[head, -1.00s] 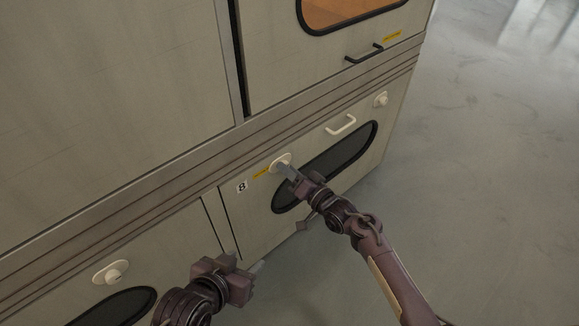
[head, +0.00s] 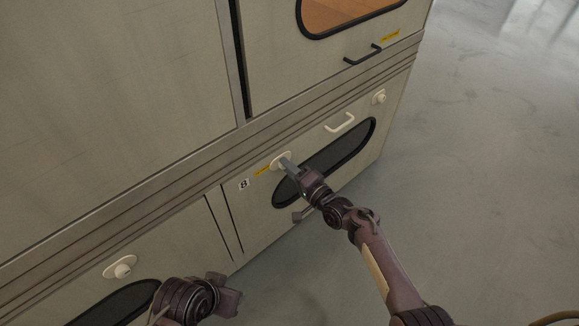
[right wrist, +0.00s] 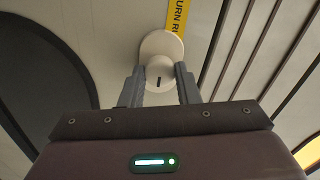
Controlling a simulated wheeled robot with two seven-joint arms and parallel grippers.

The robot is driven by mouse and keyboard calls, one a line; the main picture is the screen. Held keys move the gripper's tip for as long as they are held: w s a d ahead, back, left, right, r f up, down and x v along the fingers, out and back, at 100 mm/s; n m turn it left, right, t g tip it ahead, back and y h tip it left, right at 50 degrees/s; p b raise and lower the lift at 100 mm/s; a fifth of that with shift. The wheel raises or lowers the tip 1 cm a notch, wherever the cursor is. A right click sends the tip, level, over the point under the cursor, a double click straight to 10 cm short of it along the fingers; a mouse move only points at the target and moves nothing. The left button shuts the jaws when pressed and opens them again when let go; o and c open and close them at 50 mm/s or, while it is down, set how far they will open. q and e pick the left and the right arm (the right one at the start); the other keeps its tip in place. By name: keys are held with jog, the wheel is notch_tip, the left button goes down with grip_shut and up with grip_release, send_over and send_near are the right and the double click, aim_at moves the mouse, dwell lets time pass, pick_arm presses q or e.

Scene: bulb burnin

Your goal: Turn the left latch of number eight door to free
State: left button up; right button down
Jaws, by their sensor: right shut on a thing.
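The number eight door (head: 250,222) is the lower door with the "8" label (head: 243,184). Its left latch (head: 276,162) is a cream knob on an oval plate beside a yellow strip. My right gripper (head: 285,165) is at this latch. In the right wrist view the latch (right wrist: 161,47) is round with a short dark mark on its knob, and the fingers (right wrist: 160,84) are shut on the knob from both sides. My left gripper (head: 226,299) is low in the head view, away from the door's latches; its fingertips are not clear.
The door's right latch (head: 379,97), cream handle (head: 340,123) and dark oval window (head: 345,150) are close by. A neighbouring door has its own latch (head: 121,267) at lower left. A black handle (head: 363,55) sits above. The floor (head: 480,180) at right is clear.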

dwell(0.4)
jog(key=c, duration=1.1)
grip_release()
pick_arm(q)
jog(key=a, duration=0.1)
jog(key=a+g+p, duration=0.1)
jog(key=s+p, duration=0.1)
jog(key=shift+s+a+r+n+y, duration=0.1)
jog(key=shift+a+r+n+y, duration=0.2)
jog(key=shift+a+r+y, duration=0.1)
pick_arm(e)
jog(key=v, duration=0.7)
jog(key=shift+s+d, duration=0.25)
jog(key=shift+s, duration=0.05)
